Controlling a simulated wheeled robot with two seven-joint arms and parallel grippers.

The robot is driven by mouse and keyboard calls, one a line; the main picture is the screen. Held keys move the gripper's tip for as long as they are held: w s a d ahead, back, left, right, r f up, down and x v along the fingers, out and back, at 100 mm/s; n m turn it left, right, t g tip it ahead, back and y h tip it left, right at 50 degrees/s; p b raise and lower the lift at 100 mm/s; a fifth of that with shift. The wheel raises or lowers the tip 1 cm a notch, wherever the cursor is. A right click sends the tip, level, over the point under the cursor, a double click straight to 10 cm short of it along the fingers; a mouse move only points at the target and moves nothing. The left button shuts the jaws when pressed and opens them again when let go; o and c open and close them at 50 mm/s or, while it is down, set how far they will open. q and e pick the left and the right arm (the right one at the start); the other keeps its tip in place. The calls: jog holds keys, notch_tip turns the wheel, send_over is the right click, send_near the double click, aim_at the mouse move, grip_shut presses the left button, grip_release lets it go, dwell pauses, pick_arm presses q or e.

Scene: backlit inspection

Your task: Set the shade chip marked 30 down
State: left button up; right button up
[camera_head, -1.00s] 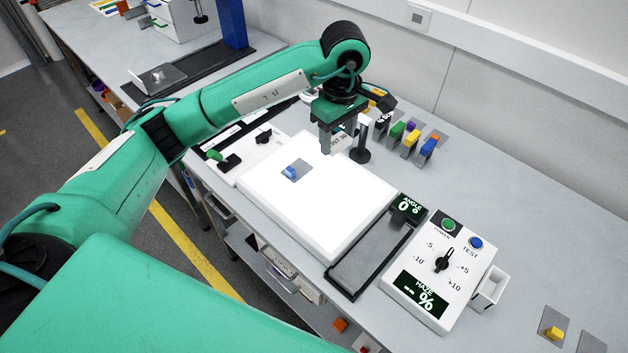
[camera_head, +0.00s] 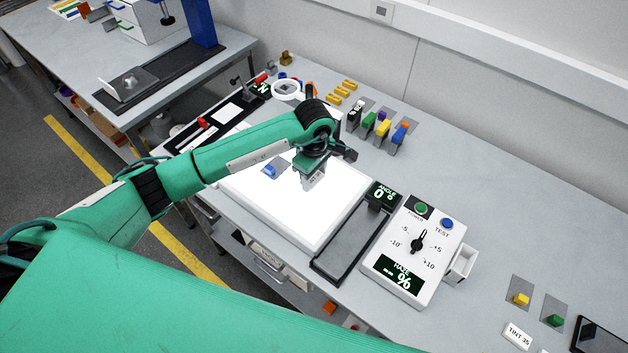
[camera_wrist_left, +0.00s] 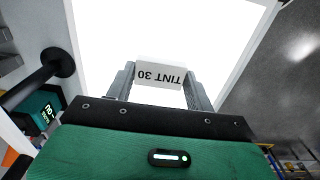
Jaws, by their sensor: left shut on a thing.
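The shade chip (camera_wrist_left: 160,75) shows its white label "TINT 30", upside down, between the two fingers in the left wrist view. My left gripper (camera_wrist_left: 160,88) is shut on it. In the head view my left gripper (camera_head: 313,181) hangs over the glowing white light panel (camera_head: 298,225), toward its back right. The bright panel fills the background behind the chip in the wrist view. I cannot tell whether the chip touches the panel. Another chip with a blue grip (camera_head: 270,170) lies on the panel to the left of the gripper. My right gripper is not in view.
A black-framed tray (camera_head: 345,250) and a haze meter (camera_head: 410,250) stand right of the panel. Several chips with coloured grips, one of them green (camera_head: 369,120), stand behind it. A yellow-gripped chip (camera_head: 521,299) lies at the right. The panel's front half is clear.

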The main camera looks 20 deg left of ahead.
aim_at(314, 179)
pick_arm(q)
notch_tip(314, 179, down, 3)
jog(key=shift+f+p, duration=0.2)
jog(key=shift+p, duration=0.45)
jog(key=shift+f, duration=0.3)
jog(key=shift+f, duration=0.15)
jog(key=shift+f, duration=0.1)
jog(key=o, duration=0.9)
jog(key=shift+o, duration=0.2)
